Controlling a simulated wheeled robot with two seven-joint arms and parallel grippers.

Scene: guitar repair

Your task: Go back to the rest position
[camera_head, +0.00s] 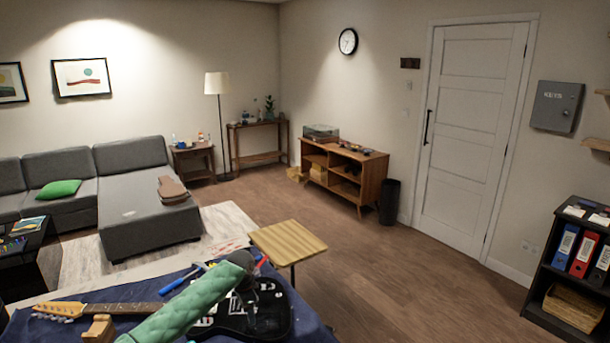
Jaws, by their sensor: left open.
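My left arm, in a green quilted sleeve, reaches in from the bottom left over the workbench. Its dark left gripper (250,285) is at the end, above the body of the black electric guitar (268,318). The gripper is open; the dark jaws blend with the guitar body, and I see nothing held. The guitar lies on the blue bench cover, with its headstock (62,310) at the left. My arm hides part of the guitar. My right gripper is not in view.
Blue-handled tools (181,280) lie on the bench behind the arm. A small wooden-topped stool (288,242) stands just beyond the bench. Open floor (380,290) lies to the right, with a black shelf of binders (572,255) at the far right. A grey sofa (140,205) is back left.

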